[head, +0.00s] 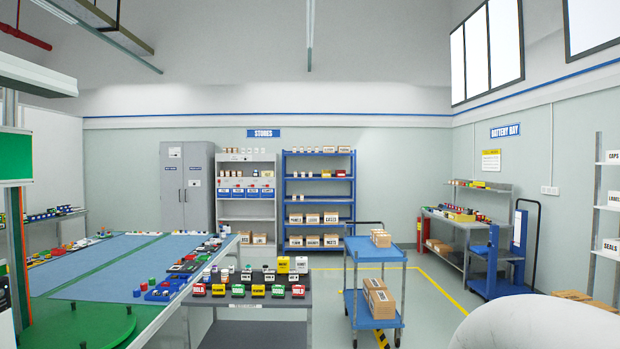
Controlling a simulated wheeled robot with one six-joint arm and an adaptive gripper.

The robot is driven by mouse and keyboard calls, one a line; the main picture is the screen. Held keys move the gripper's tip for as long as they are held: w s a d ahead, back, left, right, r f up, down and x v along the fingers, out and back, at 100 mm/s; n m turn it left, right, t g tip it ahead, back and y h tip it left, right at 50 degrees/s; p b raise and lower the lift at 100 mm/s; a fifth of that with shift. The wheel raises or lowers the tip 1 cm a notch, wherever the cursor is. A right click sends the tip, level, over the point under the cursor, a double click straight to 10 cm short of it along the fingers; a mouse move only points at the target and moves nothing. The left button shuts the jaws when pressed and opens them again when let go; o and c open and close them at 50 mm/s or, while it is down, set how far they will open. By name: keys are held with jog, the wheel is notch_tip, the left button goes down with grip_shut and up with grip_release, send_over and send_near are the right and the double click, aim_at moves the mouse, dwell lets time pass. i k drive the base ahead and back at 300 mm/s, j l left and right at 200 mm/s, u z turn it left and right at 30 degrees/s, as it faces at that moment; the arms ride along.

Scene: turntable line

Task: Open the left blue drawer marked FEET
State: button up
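A row of small blue drawers stands on the grey-white shelf unit (247,209) under the STORES sign, at the far wall. The left blue drawer (224,193) is at the left end of the row. Its pale label is too small to read, so I cannot confirm FEET. The drawer fronts look flush, and the row appears shut. My gripper is not in view.
A grey cabinet (187,187) stands left of the shelf unit and a blue rack (319,217) right of it. A grey table (262,304) with several small items, the large workbench (168,262) and a blue trolley (373,251) stand nearer. Open floor (440,284) lies right of the trolley.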

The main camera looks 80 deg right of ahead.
aim_at(222, 192)
jog(key=z, duration=2.1)
